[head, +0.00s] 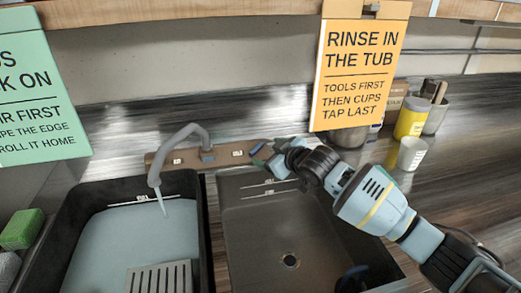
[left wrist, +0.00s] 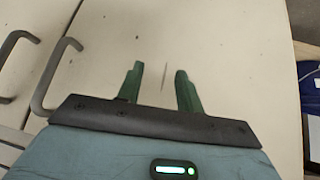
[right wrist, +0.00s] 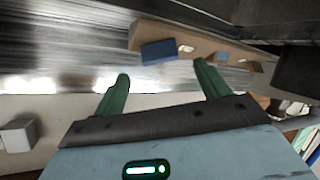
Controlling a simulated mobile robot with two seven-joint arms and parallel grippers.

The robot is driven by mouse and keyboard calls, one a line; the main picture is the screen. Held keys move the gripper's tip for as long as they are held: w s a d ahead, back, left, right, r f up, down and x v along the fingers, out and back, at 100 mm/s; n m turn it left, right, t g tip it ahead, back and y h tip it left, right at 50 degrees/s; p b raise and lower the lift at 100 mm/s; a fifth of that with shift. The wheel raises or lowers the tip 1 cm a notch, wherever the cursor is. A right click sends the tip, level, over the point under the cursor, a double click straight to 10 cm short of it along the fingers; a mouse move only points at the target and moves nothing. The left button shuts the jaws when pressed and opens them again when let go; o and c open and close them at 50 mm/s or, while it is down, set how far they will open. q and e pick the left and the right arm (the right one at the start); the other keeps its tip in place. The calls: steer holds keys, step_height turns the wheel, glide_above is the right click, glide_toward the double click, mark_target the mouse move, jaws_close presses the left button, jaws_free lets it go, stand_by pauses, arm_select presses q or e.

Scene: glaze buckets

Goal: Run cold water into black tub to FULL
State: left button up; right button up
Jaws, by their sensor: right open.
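The black tub (head: 72,232) stands at the left in the head view. It holds pale blue water (head: 115,240), whose surface lies close under the marked line (head: 155,199) on the back wall. The grey tap (head: 190,131) arches over the tub and a thin stream (head: 161,203) falls from its spout. A blue block, apparently a tap control, sits on the wooden strip and shows in the right wrist view (right wrist: 159,52). My right gripper (head: 272,160) is open and empty near it, apparently not touching. My left gripper (left wrist: 160,78) is open and empty, facing cabinet doors.
An empty dark sink basin (head: 250,235) lies right of the tub. A slotted grey plate (head: 158,278) is at the tub's front. A green sponge (head: 22,229) lies at left. Cups, including a white one (head: 411,154), stand at right. An orange sign (head: 358,70) hangs behind.

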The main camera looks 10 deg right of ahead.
mark_target(259, 149)
steer(key=x, duration=0.3)
steer(key=shift+w+a+f+b, duration=0.1)
steer(key=shift+w+f+b, duration=0.15)
steer(key=shift+b, duration=0.05)
steer(key=shift+x, duration=1.1)
steer(key=shift+r, duration=0.15)
steer(key=shift+c, duration=0.4)
